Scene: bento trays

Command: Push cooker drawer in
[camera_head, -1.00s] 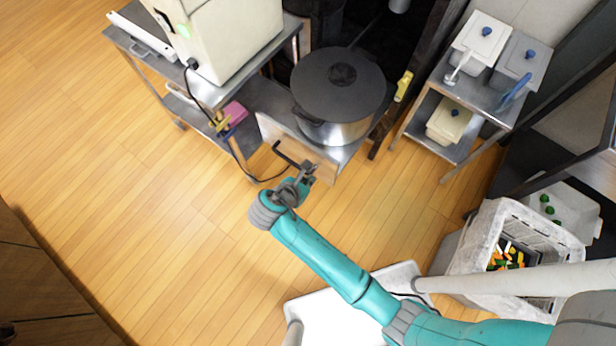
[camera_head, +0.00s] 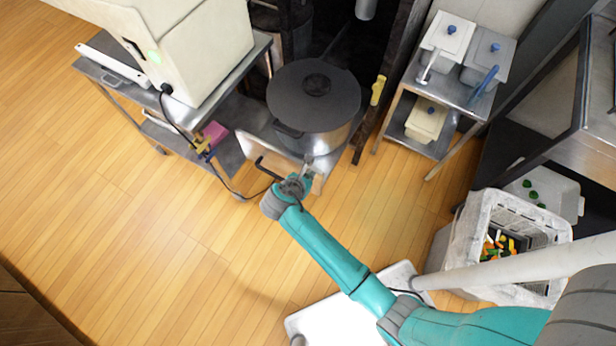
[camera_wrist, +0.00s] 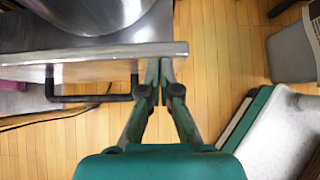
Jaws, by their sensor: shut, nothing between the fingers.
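The cooker drawer (camera_head: 262,156) is a pulled-out metal tray with a pale front panel, at the middle of the head view. A big steel pot with a dark lid (camera_head: 313,92) stands on it. In the wrist view the front panel (camera_wrist: 112,53) runs across the upper left, with a black bar handle (camera_wrist: 88,98) on its near side. My gripper (camera_head: 308,168) is shut and empty at the right end of the panel. In the wrist view its fingertips (camera_wrist: 160,66) overlap the panel's right end, right of the handle. I cannot tell whether they touch it.
A metal cart (camera_head: 137,98) bearing a cream machine (camera_head: 190,45) stands at the left. A shelf with lidded containers (camera_head: 455,92) stands at the right. A white crate with vegetables (camera_head: 480,215) is at lower right. The wooden floor at left is clear.

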